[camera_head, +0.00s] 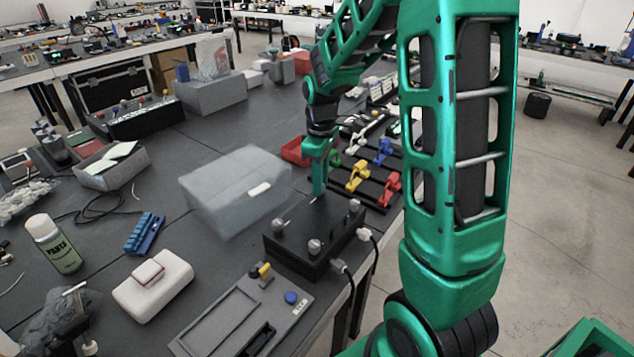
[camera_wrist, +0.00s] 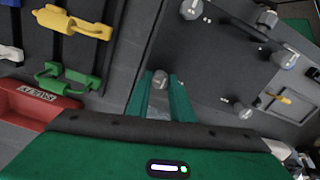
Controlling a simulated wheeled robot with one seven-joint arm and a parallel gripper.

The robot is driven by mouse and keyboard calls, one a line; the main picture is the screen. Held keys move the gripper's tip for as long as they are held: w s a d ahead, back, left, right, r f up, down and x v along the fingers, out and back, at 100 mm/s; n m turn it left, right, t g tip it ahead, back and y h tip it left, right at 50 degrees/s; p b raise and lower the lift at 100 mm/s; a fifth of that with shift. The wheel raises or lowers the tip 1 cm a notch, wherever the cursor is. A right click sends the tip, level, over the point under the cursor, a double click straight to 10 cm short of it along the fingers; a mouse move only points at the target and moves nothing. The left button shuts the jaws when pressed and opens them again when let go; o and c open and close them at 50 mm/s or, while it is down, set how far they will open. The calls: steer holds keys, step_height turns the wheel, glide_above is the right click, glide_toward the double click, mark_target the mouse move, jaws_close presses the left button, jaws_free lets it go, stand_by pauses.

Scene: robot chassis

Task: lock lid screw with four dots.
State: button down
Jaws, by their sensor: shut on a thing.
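The black box (camera_head: 292,262) stands near the table's front edge, with silver lid screws at its corners. In the head view a left screw (camera_head: 278,225), a front screw (camera_head: 314,246) and a right screw (camera_head: 354,205) show clear of my gripper (camera_head: 318,190). My gripper points down at the far corner and hides the screw there. In the wrist view my gripper (camera_wrist: 160,88) is shut on a silver lid screw (camera_wrist: 161,78) at the lid's edge.
A grey translucent box (camera_head: 235,190) stands left of the black box. A rack with yellow (camera_head: 357,177), blue and red clamps and a red bin (camera_head: 295,151) lie behind. A grey panel (camera_head: 245,310) with a switch and blue button lies in front. Cables plug into the right side.

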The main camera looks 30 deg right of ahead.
steer(key=m, duration=0.8)
steer(key=shift+m, duration=0.4)
steer(key=m, duration=0.4)
steer(key=shift+m, duration=2.5)
steer(key=c, duration=1.6)
jaws_free()
steer(key=shift+o, duration=0.2)
